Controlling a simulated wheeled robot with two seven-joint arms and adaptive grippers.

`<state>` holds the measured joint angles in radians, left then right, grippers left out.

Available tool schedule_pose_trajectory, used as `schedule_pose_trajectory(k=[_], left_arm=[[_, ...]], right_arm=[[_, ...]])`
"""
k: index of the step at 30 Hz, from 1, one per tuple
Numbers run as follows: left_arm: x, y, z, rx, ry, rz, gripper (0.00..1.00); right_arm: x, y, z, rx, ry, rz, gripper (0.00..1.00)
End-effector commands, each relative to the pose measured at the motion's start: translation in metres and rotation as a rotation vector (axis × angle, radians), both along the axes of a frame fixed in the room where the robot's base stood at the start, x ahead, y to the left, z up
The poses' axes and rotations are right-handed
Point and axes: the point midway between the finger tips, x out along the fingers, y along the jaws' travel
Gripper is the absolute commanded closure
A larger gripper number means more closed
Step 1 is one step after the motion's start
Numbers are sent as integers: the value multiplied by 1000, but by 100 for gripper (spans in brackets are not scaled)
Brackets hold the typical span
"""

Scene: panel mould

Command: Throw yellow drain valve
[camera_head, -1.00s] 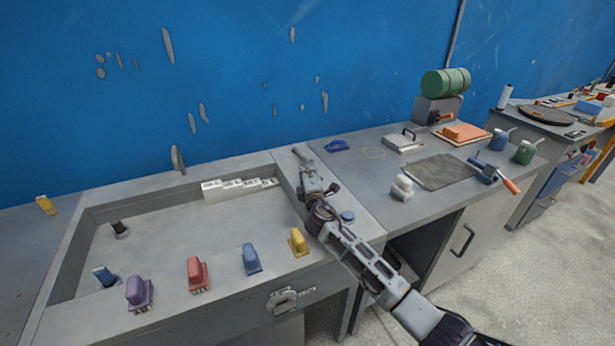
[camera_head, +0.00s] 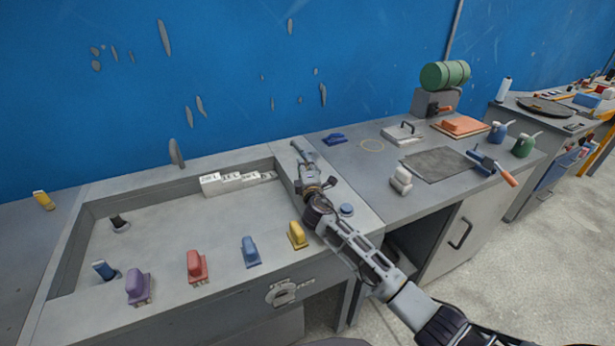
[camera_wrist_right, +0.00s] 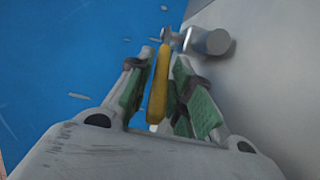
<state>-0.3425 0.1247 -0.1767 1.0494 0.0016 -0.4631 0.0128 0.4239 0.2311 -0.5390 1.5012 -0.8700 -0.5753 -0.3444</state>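The yellow drain valve lever (camera_wrist_right: 160,90) shows in the right wrist view as a long yellow bar, with a grey cylinder (camera_wrist_right: 210,42) beyond it. My right gripper (camera_wrist_right: 166,58) has its green-padded fingers on either side of the bar; narrow gaps appear between them. In the head view my right gripper (camera_head: 308,170) is over the right rim of the grey mould basin (camera_head: 185,262), pointing away. The yellow lever is not distinguishable there, behind the gripper. A grey pipe-like piece (camera_head: 299,148) shows just past the fingers. My left gripper is out of view.
Purple (camera_head: 138,286), red (camera_head: 197,266), blue (camera_head: 250,251) and yellow (camera_head: 297,234) blocks line the front rim. A blue button (camera_head: 346,209) lies right of my wrist. The right bench (camera_head: 375,180) holds a white bottle (camera_head: 401,180) and tools.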

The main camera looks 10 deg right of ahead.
Motion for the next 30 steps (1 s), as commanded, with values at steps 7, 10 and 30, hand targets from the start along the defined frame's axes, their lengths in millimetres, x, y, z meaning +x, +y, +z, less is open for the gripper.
schedule_pose_trajectory(k=[7, 10, 30], left_arm=[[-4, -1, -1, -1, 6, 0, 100], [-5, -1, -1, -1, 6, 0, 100], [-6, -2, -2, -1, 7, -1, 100]], right_arm=[[-11, 0, -1, 0, 1, 1, 79], [-19, 0, 0, 0, 0, 0, 79], [-83, 3, -1, 0, 2, 1, 79]])
